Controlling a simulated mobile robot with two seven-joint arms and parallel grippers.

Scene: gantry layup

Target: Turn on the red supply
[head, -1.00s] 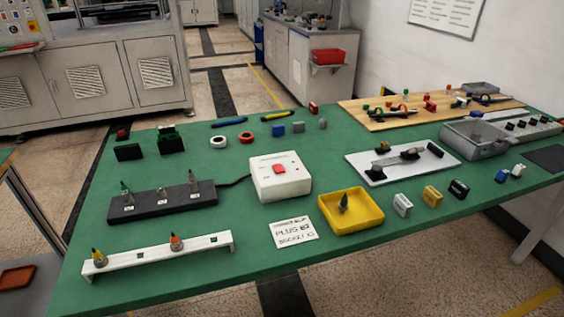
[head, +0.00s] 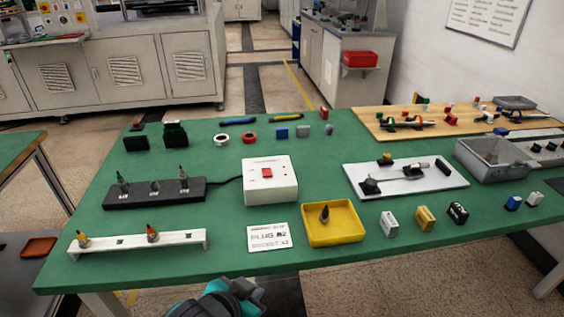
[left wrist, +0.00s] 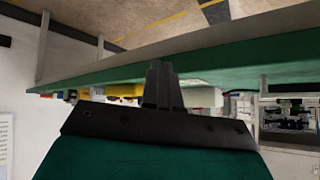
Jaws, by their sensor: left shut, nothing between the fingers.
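The red supply is most likely the white box (head: 270,188) with a red square switch (head: 267,173) on its top, standing in the middle of the green table. Whether the switch is on or off cannot be told. My left gripper (head: 250,290) shows at the bottom of the head view, in front of the table's near edge and well short of the box. In the left wrist view its fingers (left wrist: 160,85) are together and empty. My right gripper is not in view.
A white card (head: 268,237) and a yellow tray (head: 333,222) with a dark pointed piece lie between the box and the near edge. A white rail (head: 137,243) stands at the front left. A grey bin (head: 490,159) is at the right.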

